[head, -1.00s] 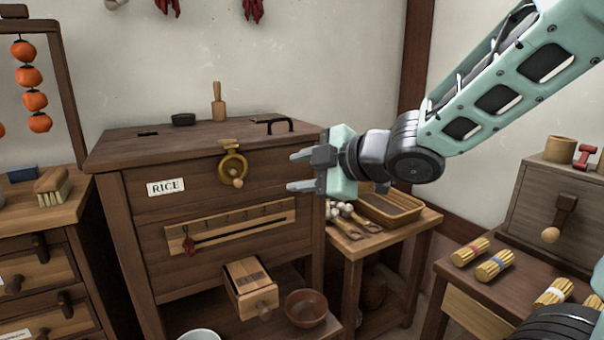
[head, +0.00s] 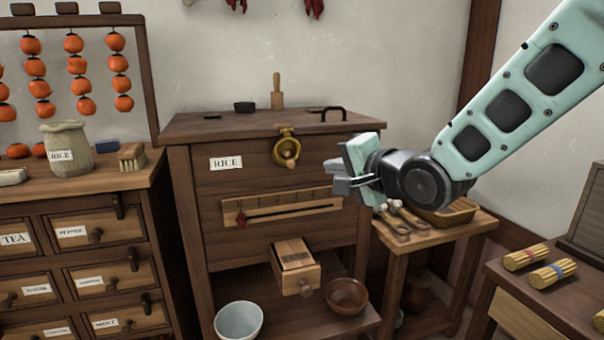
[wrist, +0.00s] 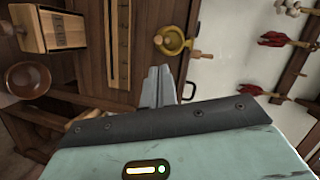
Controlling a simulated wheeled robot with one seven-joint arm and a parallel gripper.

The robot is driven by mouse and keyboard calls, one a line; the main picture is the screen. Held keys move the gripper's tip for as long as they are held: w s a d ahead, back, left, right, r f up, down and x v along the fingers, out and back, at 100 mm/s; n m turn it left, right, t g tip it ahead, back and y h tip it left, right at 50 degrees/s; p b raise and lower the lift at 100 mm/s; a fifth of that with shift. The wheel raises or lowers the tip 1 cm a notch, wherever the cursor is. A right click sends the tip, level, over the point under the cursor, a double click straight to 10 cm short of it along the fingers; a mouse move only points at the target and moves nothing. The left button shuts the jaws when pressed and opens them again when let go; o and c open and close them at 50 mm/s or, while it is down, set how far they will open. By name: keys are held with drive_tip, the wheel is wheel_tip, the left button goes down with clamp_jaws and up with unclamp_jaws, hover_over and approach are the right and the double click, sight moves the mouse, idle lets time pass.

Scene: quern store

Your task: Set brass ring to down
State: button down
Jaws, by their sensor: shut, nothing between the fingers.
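The brass ring (head: 277,151) is on the upper front of the wooden rice chest (head: 228,185), under a small brass mount at the lid edge. A pale wooden knob (head: 290,161) shows at its lower right. The ring also shows in the wrist view (wrist: 163,48), beyond my fingertips. My gripper (head: 334,177) is shut and empty. In the head view it is to the right of the ring and a little lower, apart from it. In the wrist view, my closed fingers (wrist: 158,72) point toward the chest front.
A slotted scale (head: 290,207) with a red tag is below the ring. A small wooden drawer box (head: 296,262) juts out lower down, near a brown bowl (head: 347,296) and a pale bowl (head: 239,321). A side table (head: 440,232) with a basket stands right of the chest.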

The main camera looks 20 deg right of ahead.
sight(294, 165)
drive_tip(key=m+p, duration=0.1)
drive_tip(key=p, duration=0.1)
drive_tip(key=w+m+p, duration=0.1)
drive_tip(key=p, duration=0.2)
drive_tip(key=w+m+p, duration=0.1)
drive_tip(key=m+p, duration=0.1)
drive_tip(key=p, duration=0.1)
drive_tip(key=shift+a+f, duration=0.2)
drive_tip(key=shift+a, duration=0.1)
drive_tip(key=shift+w+f+p, duration=0.1)
drive_tip(key=shift+p, duration=0.95)
drive_tip(key=x, duration=1.1)
drive_tip(key=shift+w+f, duration=0.3)
drive_tip(key=t+b, duration=0.1)
drive_tip(key=b, duration=0.2)
drive_tip(key=w+b, duration=0.1)
drive_tip(key=b, duration=0.1)
drive_tip(key=shift+w+f+t+b, duration=0.3)
drive_tip(key=shift+f+t+b, duration=0.05)
drive_tip(key=shift+t+b, duration=0.05)
